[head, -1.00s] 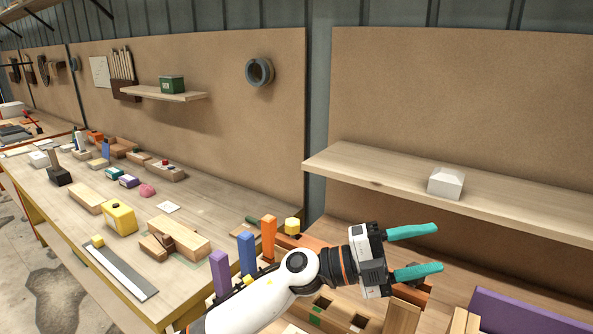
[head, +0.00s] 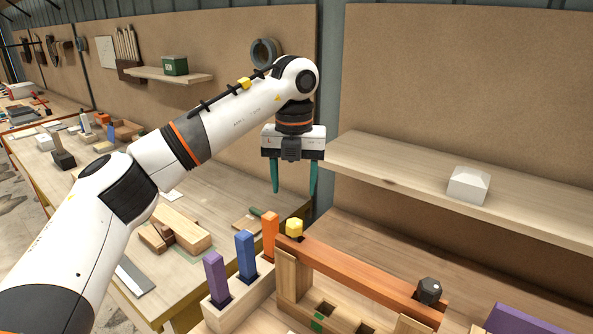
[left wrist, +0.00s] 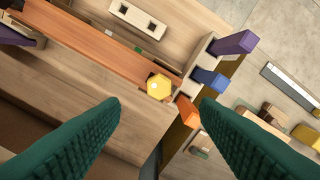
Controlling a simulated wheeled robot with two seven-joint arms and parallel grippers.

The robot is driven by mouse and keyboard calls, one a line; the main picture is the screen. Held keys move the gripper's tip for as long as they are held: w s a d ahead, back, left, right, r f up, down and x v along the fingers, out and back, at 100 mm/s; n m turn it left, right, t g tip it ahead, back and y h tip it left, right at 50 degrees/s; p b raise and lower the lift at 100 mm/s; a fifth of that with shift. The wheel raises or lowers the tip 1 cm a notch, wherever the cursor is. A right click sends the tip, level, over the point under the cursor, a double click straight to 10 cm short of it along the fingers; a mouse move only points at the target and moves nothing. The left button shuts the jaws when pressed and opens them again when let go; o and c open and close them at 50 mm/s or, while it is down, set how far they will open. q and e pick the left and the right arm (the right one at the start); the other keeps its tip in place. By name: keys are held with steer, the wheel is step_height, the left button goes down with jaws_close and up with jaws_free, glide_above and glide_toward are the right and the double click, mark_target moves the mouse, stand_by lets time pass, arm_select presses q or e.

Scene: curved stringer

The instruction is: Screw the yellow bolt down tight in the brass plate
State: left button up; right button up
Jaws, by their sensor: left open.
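The yellow bolt (head: 294,228) has a faceted head and stands at the left end of a long orange-brown beam (head: 350,268). It also shows in the left wrist view (left wrist: 159,87), just beyond and between the fingertips. My left gripper (head: 294,193) is open and empty, with its teal fingers pointing down above the bolt and apart from it. A brass plate cannot be made out for sure; the bolt head covers what is under it. I cannot tell how deep the bolt sits. My right gripper is not in view.
A black bolt (head: 430,291) stands at the beam's right end. Orange (head: 270,236), blue (head: 246,256) and purple (head: 216,278) blocks stand upright in a wooden rack close to the yellow bolt's left. A wooden shelf (head: 400,176) carries a white block (head: 468,185).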

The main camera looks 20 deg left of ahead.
mark_target(295, 221)
arm_select(q)
step_height(295, 221, down, 9)
steer(key=shift+w+f+p, duration=0.1)
steer(key=shift+p, duration=1.15)
steer(key=shift+f, duration=0.8)
steer(key=shift+c, duration=0.2)
steer(key=c, duration=1.1)
steer(key=m, duration=0.2)
steer(key=shift+f+m+b, duration=0.15)
steer(key=shift+m+b, duration=0.15)
steer(key=shift+c, duration=0.2)
steer(key=m, duration=0.5)
steer(key=shift+f+b, duration=0.1)
steer(key=shift+b, duration=0.3)
steer(key=shift+m, duration=0.3)
